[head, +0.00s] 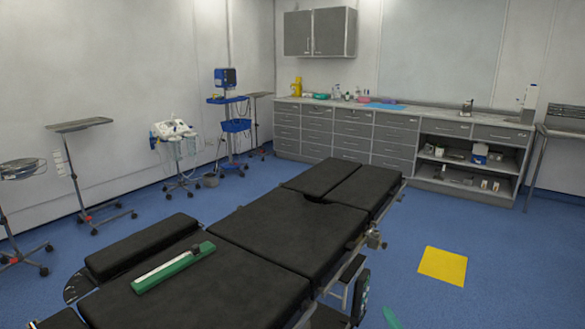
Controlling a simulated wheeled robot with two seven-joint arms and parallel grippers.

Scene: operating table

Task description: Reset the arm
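The operating table (278,237) has black padded sections and runs from the lower left toward the middle of the head view. A long green tray (190,274) lies on its near section. A thin white and dark item (168,268) lies in the tray; its exact kind is too small to tell. Neither of my arms and neither gripper shows in the head view.
A yellow square (442,266) lies on the blue floor right of the table. Grey cabinets (352,137) line the back wall. Wheeled stands (80,126) and a medical cart (176,138) stand at left. A green piece (391,318) shows at the bottom edge.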

